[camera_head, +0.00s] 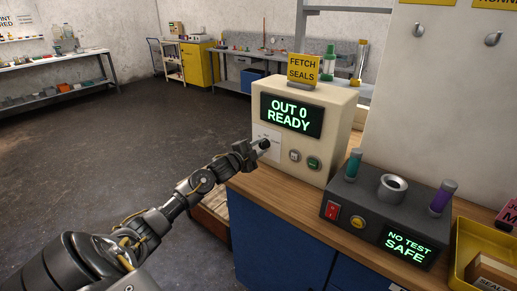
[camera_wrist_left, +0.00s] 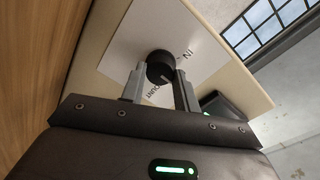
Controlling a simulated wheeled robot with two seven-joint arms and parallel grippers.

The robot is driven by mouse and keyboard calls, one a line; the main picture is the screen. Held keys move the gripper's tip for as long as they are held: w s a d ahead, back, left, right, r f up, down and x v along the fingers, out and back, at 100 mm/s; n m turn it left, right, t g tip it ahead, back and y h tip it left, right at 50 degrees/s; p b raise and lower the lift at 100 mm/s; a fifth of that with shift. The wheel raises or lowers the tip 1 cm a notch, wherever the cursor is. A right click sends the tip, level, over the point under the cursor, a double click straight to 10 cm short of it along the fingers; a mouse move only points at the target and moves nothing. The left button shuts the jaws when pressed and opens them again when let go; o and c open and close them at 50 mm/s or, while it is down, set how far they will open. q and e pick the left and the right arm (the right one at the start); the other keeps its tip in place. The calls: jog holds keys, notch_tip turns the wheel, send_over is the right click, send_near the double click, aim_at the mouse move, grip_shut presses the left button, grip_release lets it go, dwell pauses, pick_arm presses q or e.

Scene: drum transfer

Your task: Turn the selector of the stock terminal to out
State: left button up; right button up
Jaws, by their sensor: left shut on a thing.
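My left gripper (camera_head: 258,146) is at the left of the terminal's front. In the left wrist view its two fingers (camera_wrist_left: 160,82) are shut on the selector, one on each side. The label shows "IN" and part of "COUNT"; the rest is hidden by the knob and fingers. My right gripper is in neither view.
Two buttons (camera_head: 313,163) sit right of the selector. A dark test box (camera_head: 365,215) reading "NO TEST SAFE" holds two capped tubes on the wooden counter (camera_head: 285,200). A yellow tray (camera_head: 462,250) is at the right edge. The floor (camera_head: 110,150) at left is clear.

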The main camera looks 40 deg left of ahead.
pick_arm(q)
jog(key=o, duration=1)
jog(key=shift+s+f, duration=0.15)
jog(key=shift+s, duration=0.35)
jog(key=shift+s+r+b, duration=0.15)
jog(key=shift+s+b, duration=0.35)
jog(key=shift+s, duration=2)
jog(key=shift+s+r+b, duration=0.15)
jog(key=shift+s+b, duration=0.35)
jog(key=shift+s, duration=1.95)
